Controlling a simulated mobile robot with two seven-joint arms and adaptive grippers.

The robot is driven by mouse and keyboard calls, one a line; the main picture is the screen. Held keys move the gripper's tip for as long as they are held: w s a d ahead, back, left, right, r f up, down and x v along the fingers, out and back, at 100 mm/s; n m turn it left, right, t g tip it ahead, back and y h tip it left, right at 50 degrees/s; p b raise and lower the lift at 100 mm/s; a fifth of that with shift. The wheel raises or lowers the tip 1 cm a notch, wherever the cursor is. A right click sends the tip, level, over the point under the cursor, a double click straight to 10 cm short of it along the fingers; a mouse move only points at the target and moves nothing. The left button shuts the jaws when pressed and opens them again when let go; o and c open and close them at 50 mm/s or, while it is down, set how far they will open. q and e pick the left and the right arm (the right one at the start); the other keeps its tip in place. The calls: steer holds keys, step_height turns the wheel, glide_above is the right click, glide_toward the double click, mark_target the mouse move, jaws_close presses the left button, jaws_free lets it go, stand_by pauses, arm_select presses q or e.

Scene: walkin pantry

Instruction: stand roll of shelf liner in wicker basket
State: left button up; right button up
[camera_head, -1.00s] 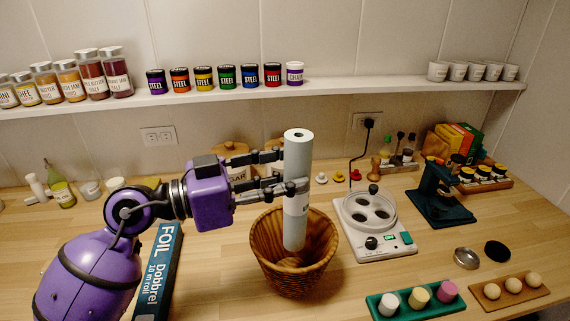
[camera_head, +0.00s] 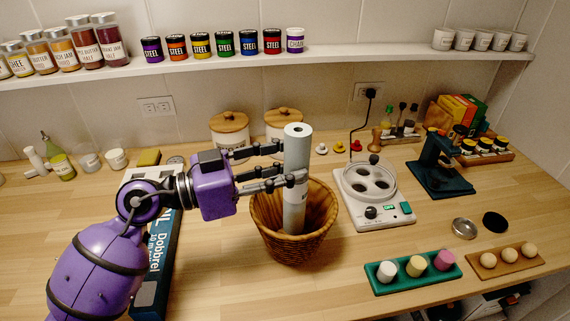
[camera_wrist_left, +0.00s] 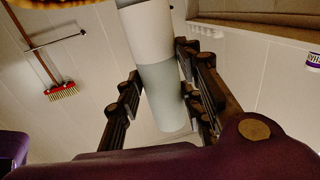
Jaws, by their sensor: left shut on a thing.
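The roll of shelf liner (camera_head: 297,160) is a pale grey-white tube, standing nearly upright. My left gripper (camera_head: 290,164) is shut on its upper part, with its fingers reaching from the left. In the left wrist view the roll (camera_wrist_left: 152,50) passes between the two fingers (camera_wrist_left: 160,95). The wicker basket (camera_head: 295,248) is brown and round, on the counter. The roll's lower part is inside the basket, behind its near wall's rim line. I cannot tell whether its end touches the basket floor. My right gripper is not in view.
A foil box (camera_head: 155,258) lies left of the basket. A white device with round wells (camera_head: 372,210) stands close to its right. A green tray (camera_head: 412,273) is at the front right. Two wooden-lidded canisters (camera_head: 230,130) stand behind. A shelf (camera_head: 370,55) runs above.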

arm_select(q)
steer(key=o, duration=1.4)
steer(key=shift+c, duration=0.2)
steer(key=v, duration=1.2)
